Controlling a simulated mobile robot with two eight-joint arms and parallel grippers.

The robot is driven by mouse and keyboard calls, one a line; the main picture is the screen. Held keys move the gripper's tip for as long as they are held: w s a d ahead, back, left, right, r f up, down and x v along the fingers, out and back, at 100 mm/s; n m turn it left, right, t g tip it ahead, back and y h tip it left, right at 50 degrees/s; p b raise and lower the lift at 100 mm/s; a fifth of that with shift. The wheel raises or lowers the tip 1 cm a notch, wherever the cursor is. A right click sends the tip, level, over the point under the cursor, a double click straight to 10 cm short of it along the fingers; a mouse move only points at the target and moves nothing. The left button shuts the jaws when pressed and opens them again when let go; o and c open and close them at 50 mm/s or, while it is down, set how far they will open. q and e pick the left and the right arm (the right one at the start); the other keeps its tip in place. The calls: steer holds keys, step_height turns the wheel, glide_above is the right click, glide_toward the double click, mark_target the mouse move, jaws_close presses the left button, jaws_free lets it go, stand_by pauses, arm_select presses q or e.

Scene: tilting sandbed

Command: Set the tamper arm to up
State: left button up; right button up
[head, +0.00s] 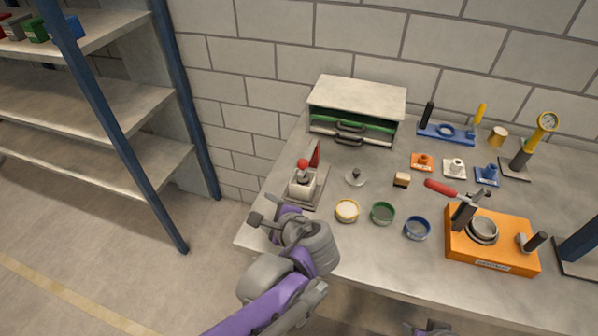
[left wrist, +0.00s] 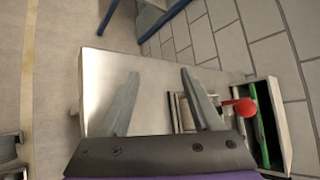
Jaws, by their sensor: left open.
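A small device (head: 303,188) with a red ball knob (head: 303,164) on a lever stands at the table's left end. An orange unit (head: 490,254) at the right carries a grey ring and a red-handled lever (head: 445,189), which slants up to the left. I cannot tell which lever is the tamper arm. My left gripper (head: 265,224) is at the table's left edge, in front of the small device. In the left wrist view it is open and empty (left wrist: 160,88), with the red knob (left wrist: 246,107) just right of the right finger. A grey part of mine (head: 432,328) shows at the bottom, perhaps the right gripper.
Yellow (head: 347,211), green (head: 383,213) and blue (head: 417,228) round dishes stand along the table's front. A drawer cabinet (head: 357,95) stands at the back. Shelves (head: 130,105) stand left of the table.

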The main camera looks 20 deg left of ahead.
mark_target(306, 168)
arm_select(q)
steer(key=w+d+m+t+y+b, duration=0.1)
steer(key=w+d+m, duration=0.1)
steer(key=w+d+r+m+t+y+b, duration=0.1)
steer(key=w+d+m+t, duration=0.1)
steer(key=w+d+m, duration=0.1)
steer(key=shift+w+d+r, duration=0.15)
steer(key=shift+w+d, duration=0.1)
steer(key=shift+w, duration=0.1)
steer(key=d+r+m+t, duration=0.1)
steer(key=w+d+m+y, duration=0.1)
steer(key=d, duration=0.1)
steer(key=w+d+r+m+t+b, duration=0.1)
steer(key=shift+d+r+t, duration=0.2)
steer(key=shift+r+t, duration=0.1)
steer(key=x, duration=1)
steer(key=shift+a+r, duration=0.15)
steer(key=shift+a, duration=0.2)
arm_select(e)
steer(key=f, duration=0.4)
steer(key=shift+s, duration=0.25)
arm_select(q)
jaws_close()
